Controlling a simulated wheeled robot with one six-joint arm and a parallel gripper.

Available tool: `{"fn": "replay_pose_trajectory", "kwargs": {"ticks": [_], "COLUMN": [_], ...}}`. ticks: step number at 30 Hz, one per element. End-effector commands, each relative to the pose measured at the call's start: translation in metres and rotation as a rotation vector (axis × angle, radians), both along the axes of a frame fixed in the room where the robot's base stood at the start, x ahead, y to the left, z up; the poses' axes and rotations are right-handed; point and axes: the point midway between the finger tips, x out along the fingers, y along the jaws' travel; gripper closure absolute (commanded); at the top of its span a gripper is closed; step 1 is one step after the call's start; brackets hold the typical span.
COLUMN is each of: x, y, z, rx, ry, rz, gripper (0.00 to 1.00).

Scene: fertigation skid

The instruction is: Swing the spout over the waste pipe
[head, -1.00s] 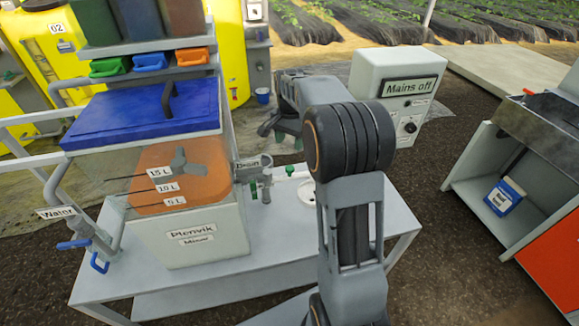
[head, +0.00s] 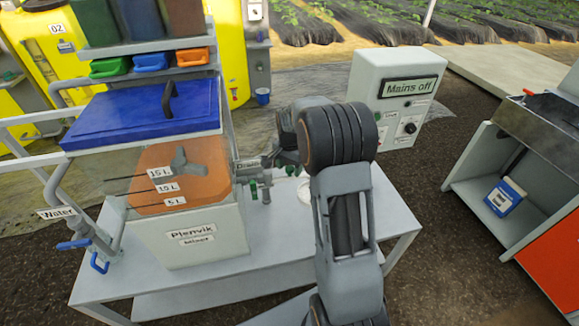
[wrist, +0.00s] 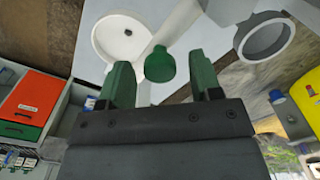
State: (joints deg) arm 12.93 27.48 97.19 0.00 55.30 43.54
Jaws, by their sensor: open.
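A green knob (wrist: 159,65) lies between the two green fingers of my open gripper (wrist: 163,82) in the wrist view, with a gap on each side. In the head view the green knob (head: 290,170) shows beside my arm, right of the mixer's drain fitting (head: 250,165). I cannot make out clearly how the knob joins the spout. A white round opening, apparently the waste pipe (head: 305,191), sits on the table right of the fitting; it also shows in the wrist view (wrist: 102,40). A grey ring-shaped opening (wrist: 265,40) is right of the fingers. My arm hides most of the gripper in the head view.
The Plenvik mixer (head: 190,240) with its blue lid (head: 140,112) stands left on the white table (head: 385,215). A "Mains off" box (head: 395,95) is behind my arm to the right. An orange-fronted cabinet (head: 550,245) stands far right, with bare floor between.

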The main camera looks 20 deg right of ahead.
Motion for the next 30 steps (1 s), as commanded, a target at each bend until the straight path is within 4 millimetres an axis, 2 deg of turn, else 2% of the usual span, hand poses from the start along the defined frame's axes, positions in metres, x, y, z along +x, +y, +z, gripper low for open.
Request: {"fn": "replay_pose_trajectory", "kwargs": {"ticks": [3,21,30], "x": [-0.0001,-0.0001,0.0024], "y": [0.0001,0.0001,0.0056], "z": [0.0000,0.0003,0.0005], "rx": [0.000,0.000,0.000], "ry": [0.000,0.000,0.000], "rz": [0.000,0.000,0.029], "gripper": [0.43,1.00,1.00]}}
